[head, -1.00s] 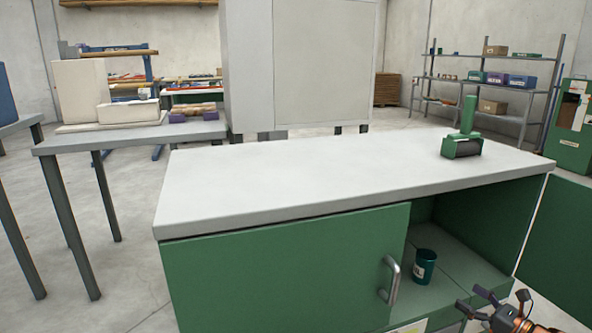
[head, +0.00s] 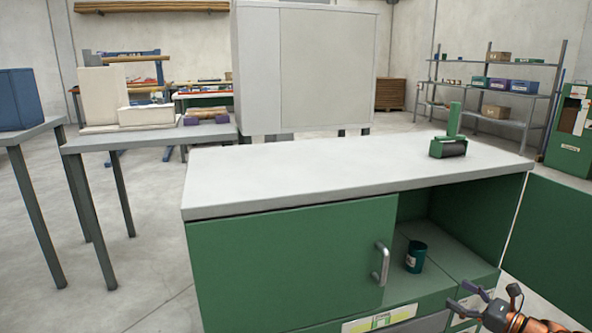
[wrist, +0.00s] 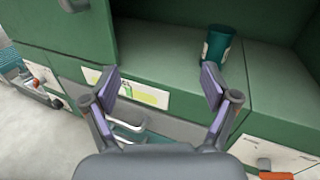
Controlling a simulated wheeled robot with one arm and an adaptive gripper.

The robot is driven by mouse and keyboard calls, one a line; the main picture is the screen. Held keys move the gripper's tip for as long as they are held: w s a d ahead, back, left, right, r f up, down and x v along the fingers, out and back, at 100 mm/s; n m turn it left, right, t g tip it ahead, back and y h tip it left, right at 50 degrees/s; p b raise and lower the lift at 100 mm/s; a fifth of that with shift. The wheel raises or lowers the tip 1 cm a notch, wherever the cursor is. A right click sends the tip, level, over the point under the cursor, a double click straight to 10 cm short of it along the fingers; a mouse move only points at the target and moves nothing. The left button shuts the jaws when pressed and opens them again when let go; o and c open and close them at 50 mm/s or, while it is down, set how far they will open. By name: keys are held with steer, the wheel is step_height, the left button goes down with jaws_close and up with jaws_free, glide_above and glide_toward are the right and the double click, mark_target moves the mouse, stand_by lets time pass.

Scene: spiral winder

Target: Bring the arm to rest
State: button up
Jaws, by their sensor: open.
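My gripper (head: 470,299) is at the lower right of the head view, in front of the green cabinet (head: 285,262). In the wrist view my gripper (wrist: 163,88) is open, its two fingers wide apart with nothing between them. A dark green cup (head: 415,257) stands upright on the floor of the cabinet's open compartment. The cup also shows in the wrist view (wrist: 218,46), beyond the right fingertip and apart from it.
The cabinet's white top (head: 330,175) carries a green roller tool (head: 449,140) at its right end. A sliding door with a metal handle (head: 381,264) covers the left side. A grey table (head: 150,137) stands left. Shelves (head: 490,90) stand at the back right. Floor shows at left.

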steer(key=a+r+n+g+y+p, duration=0.3)
steer(key=a+r+n+p, duration=0.1)
steer(key=a+r, duration=0.55)
steer(key=s+a+r+n+g+p, duration=0.65)
steer(key=a+r, duration=0.35)
steer(key=a, duration=0.3)
steer(key=s+a+r+n+g+p, duration=0.6)
steer(key=a+r, duration=0.3)
steer(key=a, duration=0.3)
steer(key=s+a+r+n+g+h+p, duration=0.1)
steer(key=s+a+r+n+h+p, duration=0.15)
steer(key=s+r+p, duration=0.35)
steer(key=s+a+r+n+g+h+p, duration=0.15)
steer(key=s+n+h+p, duration=0.25)
steer(key=s, duration=0.4)
steer(key=s+d+r+n+t+h+p, duration=0.1)
steer(key=s+d+r+n+h+p, duration=0.4)
steer(key=s+d+r+p, duration=0.3)
steer(key=s+d+h+p, duration=0.1)
steer(key=s+p, duration=0.1)
steer(key=s, duration=0.2)
steer(key=shift+d+r+t+h+p, duration=0.2)
steer(key=shift+r+t+h+p, duration=0.05)
steer(key=shift+t+h+p, duration=0.1)
